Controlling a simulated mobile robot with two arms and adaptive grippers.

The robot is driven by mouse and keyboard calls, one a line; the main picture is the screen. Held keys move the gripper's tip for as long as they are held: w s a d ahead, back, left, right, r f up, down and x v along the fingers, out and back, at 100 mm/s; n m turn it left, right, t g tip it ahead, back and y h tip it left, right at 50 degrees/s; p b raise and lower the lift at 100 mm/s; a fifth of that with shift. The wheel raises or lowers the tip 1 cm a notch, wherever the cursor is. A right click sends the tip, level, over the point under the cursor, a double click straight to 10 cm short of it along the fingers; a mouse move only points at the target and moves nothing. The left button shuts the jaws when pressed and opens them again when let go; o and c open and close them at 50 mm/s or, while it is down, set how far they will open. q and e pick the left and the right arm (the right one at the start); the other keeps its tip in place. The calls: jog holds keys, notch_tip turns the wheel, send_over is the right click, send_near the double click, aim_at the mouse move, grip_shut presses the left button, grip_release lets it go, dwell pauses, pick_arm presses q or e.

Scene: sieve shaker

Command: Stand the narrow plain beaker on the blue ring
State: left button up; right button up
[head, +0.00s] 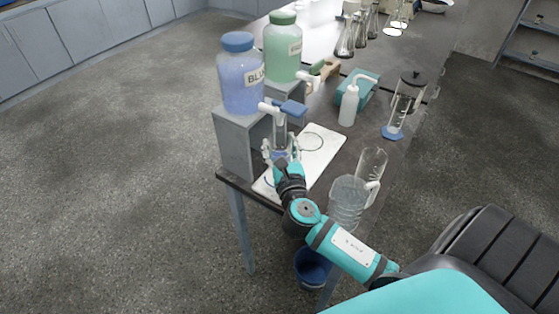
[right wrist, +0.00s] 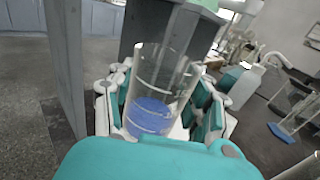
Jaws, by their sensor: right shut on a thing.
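My right gripper (head: 280,152) is shut on a clear, straight-sided beaker (right wrist: 160,88) with blue liquid in its lower part. In the right wrist view the gripper's fingers (right wrist: 165,112) lie on both sides of it, and it looks roughly upright. In the head view it is under the blue tap, over the left part of a white board. A blue ring (head: 268,182) shows partly on the near left of the board, beside my wrist, which hides some of it. I cannot tell whether the beaker touches the board. My left gripper is not in view.
The white board (head: 324,158) also has a dark ring (head: 312,142). Blue (head: 241,85) and green (head: 283,55) tapped bottles stand on grey stands behind. A clear glass (head: 372,162) and a large jug (head: 347,203) stand right of my arm. A white bottle (head: 348,106) stands farther back.

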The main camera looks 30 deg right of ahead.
notch_tip(320, 180, down, 2)
notch_tip(320, 180, down, 3)
jog(key=shift+f+b, duration=0.15)
jog(key=shift+b, duration=0.6)
jog(key=shift+w+f, duration=0.15)
jog(key=shift+f, duration=0.15)
jog(key=o, duration=1.2)
jog(key=shift+f, duration=0.1)
